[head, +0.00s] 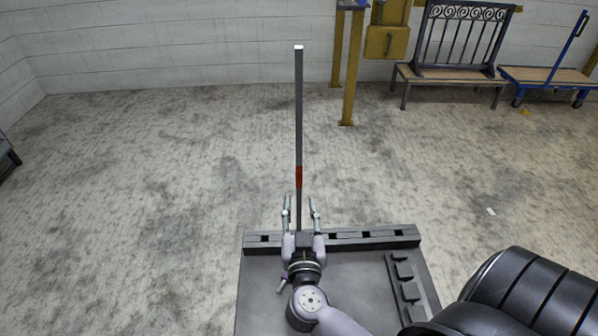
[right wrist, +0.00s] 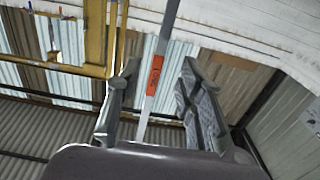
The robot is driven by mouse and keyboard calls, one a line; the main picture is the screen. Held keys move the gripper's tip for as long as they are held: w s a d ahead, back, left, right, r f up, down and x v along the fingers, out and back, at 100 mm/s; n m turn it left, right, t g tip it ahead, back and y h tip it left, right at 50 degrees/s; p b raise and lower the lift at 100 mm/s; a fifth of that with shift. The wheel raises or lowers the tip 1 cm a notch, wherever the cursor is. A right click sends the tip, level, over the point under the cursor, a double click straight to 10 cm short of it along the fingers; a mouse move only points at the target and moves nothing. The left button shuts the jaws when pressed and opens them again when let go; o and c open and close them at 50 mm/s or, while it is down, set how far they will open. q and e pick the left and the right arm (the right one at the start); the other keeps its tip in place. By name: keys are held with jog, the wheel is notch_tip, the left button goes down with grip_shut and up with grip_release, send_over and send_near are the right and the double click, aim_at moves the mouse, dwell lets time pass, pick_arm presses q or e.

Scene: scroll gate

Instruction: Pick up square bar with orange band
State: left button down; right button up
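A long thin grey square bar (head: 298,110) stands upright in a slot of the dark rack's back rail. Its orange band (head: 298,177) is low on the bar in the head view. The band also shows in the right wrist view (right wrist: 154,75). My right gripper (head: 300,205) is open, with its fingers spread to either side of the bar's line. In the right wrist view the bar runs through the gap between the fingers (right wrist: 163,100), touching neither. I cannot tell how far beyond the fingertips it is. My left gripper is not in view.
The dark rack (head: 262,290) has a slotted back rail (head: 370,238) and a notched strip at its right. A yellow post frame (head: 351,80), a bench (head: 450,82) with a scrolled metal panel (head: 465,35), and a blue cart (head: 548,76) stand by the wall. The floor left is clear.

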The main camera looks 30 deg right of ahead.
aim_at(299, 186)
jog(key=shift+x, duration=1.05)
jog(key=shift+r+x, duration=0.2)
jog(key=shift+x, duration=2.6)
jog(key=shift+a, duration=0.1)
grip_shut()
jog(key=shift+r, duration=0.15)
